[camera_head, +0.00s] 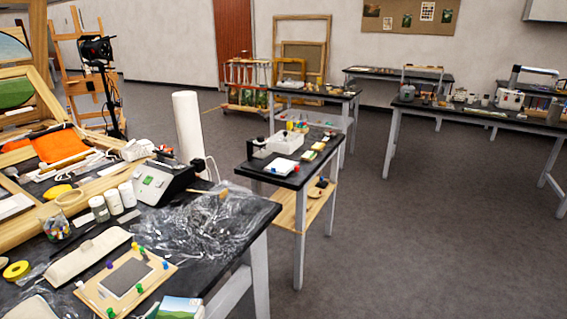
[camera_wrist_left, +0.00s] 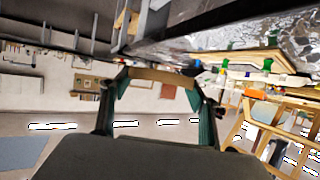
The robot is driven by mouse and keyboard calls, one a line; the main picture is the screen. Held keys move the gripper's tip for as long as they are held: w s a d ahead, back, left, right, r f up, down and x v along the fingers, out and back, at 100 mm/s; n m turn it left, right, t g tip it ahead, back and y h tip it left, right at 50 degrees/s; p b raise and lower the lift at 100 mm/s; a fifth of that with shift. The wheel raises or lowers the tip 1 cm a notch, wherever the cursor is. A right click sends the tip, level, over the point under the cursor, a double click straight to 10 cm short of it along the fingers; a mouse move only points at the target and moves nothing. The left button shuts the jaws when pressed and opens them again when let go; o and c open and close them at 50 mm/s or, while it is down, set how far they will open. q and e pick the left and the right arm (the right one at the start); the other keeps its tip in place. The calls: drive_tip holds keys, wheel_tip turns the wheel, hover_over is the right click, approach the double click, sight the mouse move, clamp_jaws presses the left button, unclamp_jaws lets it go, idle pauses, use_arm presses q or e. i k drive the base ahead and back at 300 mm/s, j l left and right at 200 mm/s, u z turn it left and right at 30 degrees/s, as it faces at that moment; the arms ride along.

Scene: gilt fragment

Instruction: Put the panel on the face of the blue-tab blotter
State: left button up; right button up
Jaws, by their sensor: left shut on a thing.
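My left gripper (camera_wrist_left: 157,88) has its two fingers shut on a thin tan piece (camera_wrist_left: 158,75), seen edge-on in the left wrist view. It is likely the panel; its faces are hidden there. In the head view a small picture of green hills and sky (camera_head: 180,308) shows at the bottom edge; I cannot tell whether it is the held piece. A white pad (camera_head: 282,166) with small blue and red marks at its edges lies on the second table; it may be the blue-tab blotter. My right gripper is in neither view.
On the near black table (camera_head: 255,222) lie a wooden board with coloured pegs around a dark plate (camera_head: 127,277), a cream bar (camera_head: 90,256), white jars (camera_head: 112,202), a grey device (camera_head: 160,183) and clear crumpled film (camera_head: 200,220). A white tray (camera_head: 286,142) stands behind the pad. Open floor lies right.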

sight(281, 165)
drive_tip(key=i+l+u, duration=0.1)
drive_tip(key=i+l, duration=0.65)
drive_tip(key=i+l+u, duration=0.15)
drive_tip(key=i+l, duration=0.2)
drive_tip(key=l, duration=0.2)
drive_tip(key=i+l+u, duration=0.1)
drive_tip(key=i+l, duration=0.2)
drive_tip(key=l, duration=0.2)
drive_tip(key=i+l, duration=0.35)
drive_tip(key=l, duration=0.15)
drive_tip(key=j+u, duration=0.05)
